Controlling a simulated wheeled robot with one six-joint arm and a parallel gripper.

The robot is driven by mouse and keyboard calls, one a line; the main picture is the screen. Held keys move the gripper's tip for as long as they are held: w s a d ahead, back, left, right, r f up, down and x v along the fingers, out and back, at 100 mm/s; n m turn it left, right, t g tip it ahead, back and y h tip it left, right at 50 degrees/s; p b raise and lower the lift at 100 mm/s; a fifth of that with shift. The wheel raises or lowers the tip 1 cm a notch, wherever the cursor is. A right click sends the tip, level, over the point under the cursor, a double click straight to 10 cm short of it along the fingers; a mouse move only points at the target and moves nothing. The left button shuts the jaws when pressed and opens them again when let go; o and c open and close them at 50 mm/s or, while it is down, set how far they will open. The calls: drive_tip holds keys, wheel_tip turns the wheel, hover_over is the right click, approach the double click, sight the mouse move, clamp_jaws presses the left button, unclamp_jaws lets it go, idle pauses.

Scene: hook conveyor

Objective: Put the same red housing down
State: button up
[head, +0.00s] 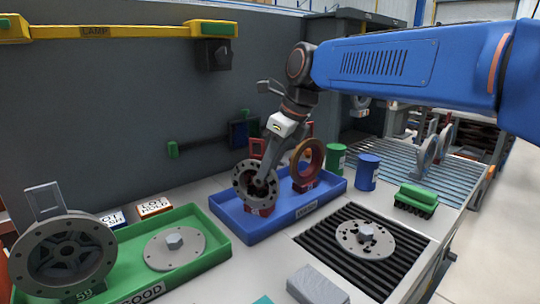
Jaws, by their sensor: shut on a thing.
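A round grey flanged housing (242,184) with bolt holes stands upright over the blue tray (229,220), with red parts (262,211) showing below it. My gripper (263,187) reaches down to the middle of this housing and is shut on it; the fingertips are small and partly hidden. I cannot tell whether the housing rests on the tray floor. A red-brown ring housing (319,160) stands upright on a red foot just to the right in the same tray, apart from the fingertips.
The green tray (215,257) at left holds a large grey housing (68,252) and a flat disc (174,248). A dark slatted grate (340,265) with a disc lies at right. Green and blue cans (367,173) and a green brush (416,199) stand beyond the blue tray.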

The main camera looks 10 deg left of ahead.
drive_tip(key=o, duration=1)
drive_tip(key=shift+o, duration=0.2)
drive_tip(key=v, duration=1.2)
drive_tip(key=shift+s, duration=0.1)
